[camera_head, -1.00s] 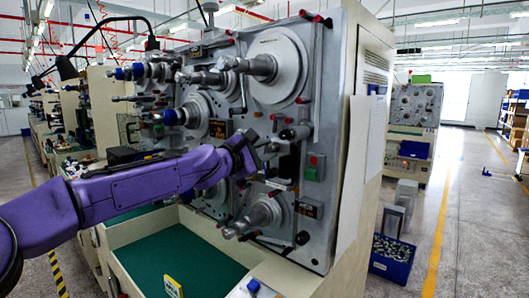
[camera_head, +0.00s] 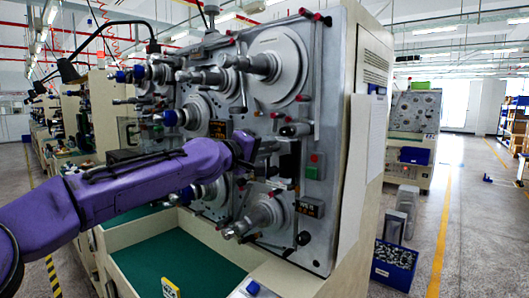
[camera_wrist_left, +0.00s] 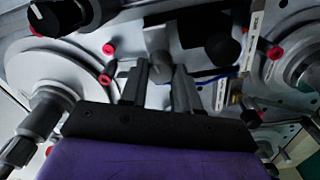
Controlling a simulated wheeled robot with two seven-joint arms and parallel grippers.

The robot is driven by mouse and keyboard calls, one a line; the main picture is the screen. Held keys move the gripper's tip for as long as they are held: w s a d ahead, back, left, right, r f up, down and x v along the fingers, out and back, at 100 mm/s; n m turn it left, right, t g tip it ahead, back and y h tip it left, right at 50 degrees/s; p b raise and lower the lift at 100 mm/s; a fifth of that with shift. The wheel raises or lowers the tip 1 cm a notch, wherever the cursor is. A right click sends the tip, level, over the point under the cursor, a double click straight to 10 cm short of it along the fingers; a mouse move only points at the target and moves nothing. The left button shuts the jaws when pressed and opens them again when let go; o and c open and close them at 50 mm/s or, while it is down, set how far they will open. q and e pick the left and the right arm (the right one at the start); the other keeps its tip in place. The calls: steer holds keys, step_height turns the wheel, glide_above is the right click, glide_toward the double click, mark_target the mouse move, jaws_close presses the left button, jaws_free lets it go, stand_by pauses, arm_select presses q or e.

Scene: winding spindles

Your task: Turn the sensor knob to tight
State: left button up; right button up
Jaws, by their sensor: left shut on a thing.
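My left gripper (camera_head: 262,150) reaches from the left to the middle of the grey machine panel (camera_head: 322,100). In the left wrist view its two dark fingers (camera_wrist_left: 160,88) stand on either side of a small grey round knob (camera_wrist_left: 160,67) and are shut on it. I take this to be the sensor knob; its pointer and setting cannot be read. In the head view the gripper hides it. White label strips (camera_wrist_left: 220,92) lie beside it. My right gripper is not in view.
Winding spindles (camera_head: 258,66) jut out above my gripper, and a lower cone spindle (camera_head: 258,216) juts out below it. A black handle (camera_head: 295,130) and a green button (camera_head: 311,172) sit close on the right. A green-topped tray (camera_head: 175,255) lies below.

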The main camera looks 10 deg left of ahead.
arm_select(q)
steer(key=shift+a+r+m+b, duration=0.15)
steer(key=shift+m+b, duration=0.25)
steer(key=shift+m, duration=1.1)
steer(key=shift+d+r+m+b, duration=0.1)
steer(key=shift+m+b, duration=0.3)
steer(key=shift+m, duration=1.1)
steer(key=shift+a+r+m+b, duration=0.15)
steer(key=shift+m+b, duration=0.25)
steer(key=shift+m, duration=1.1)
steer(key=shift+d, duration=0.1)
steer(key=o, duration=1.1)
steer(key=shift+c, duration=0.2)
steer(key=shift+w+d+f, duration=0.1)
steer(key=shift+f, duration=0.1)
